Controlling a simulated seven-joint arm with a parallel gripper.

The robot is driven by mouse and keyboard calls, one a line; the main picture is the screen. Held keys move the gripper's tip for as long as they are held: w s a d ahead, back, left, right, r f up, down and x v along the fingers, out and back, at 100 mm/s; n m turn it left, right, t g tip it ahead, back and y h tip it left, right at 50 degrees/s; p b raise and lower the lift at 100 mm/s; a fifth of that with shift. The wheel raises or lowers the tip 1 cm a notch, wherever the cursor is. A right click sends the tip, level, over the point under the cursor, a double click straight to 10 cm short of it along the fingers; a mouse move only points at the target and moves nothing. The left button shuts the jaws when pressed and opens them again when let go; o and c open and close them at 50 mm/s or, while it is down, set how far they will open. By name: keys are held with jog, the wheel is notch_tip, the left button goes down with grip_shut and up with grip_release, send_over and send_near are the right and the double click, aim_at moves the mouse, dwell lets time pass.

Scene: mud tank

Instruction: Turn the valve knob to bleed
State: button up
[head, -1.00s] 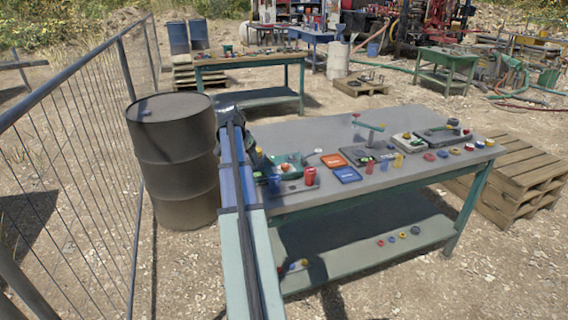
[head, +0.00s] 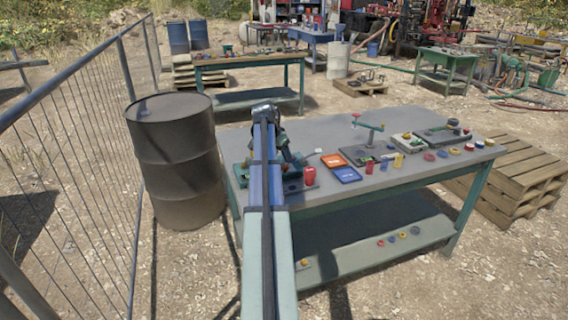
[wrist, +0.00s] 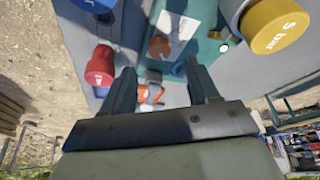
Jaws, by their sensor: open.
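In the wrist view my gripper (wrist: 163,85) is open, its two dark fingers apart with nothing held between them. A teal unit (wrist: 190,28) with a pale label lies beyond the fingertips. It bears a brown-orange part (wrist: 158,47) and a small blue part (wrist: 180,68). An orange-and-white part (wrist: 150,93) shows between the fingers. I cannot tell which of these is the valve knob, nor its setting. In the head view my gripper (head: 283,145) is over the left part of the workbench, and my arm hides much of the teal unit (head: 239,176).
The wrist view shows a red cap (wrist: 101,66) left of the fingers and a yellow cap (wrist: 275,25) at upper right. On the workbench (head: 330,126), orange (head: 334,160) and blue trays (head: 347,174) lie to the right. A dark barrel (head: 174,150) stands left of the bench.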

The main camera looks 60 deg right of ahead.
aim_at(285, 165)
jog(key=shift+x, duration=2.7)
jog(key=shift+c, duration=0.2)
jog(key=c, duration=1)
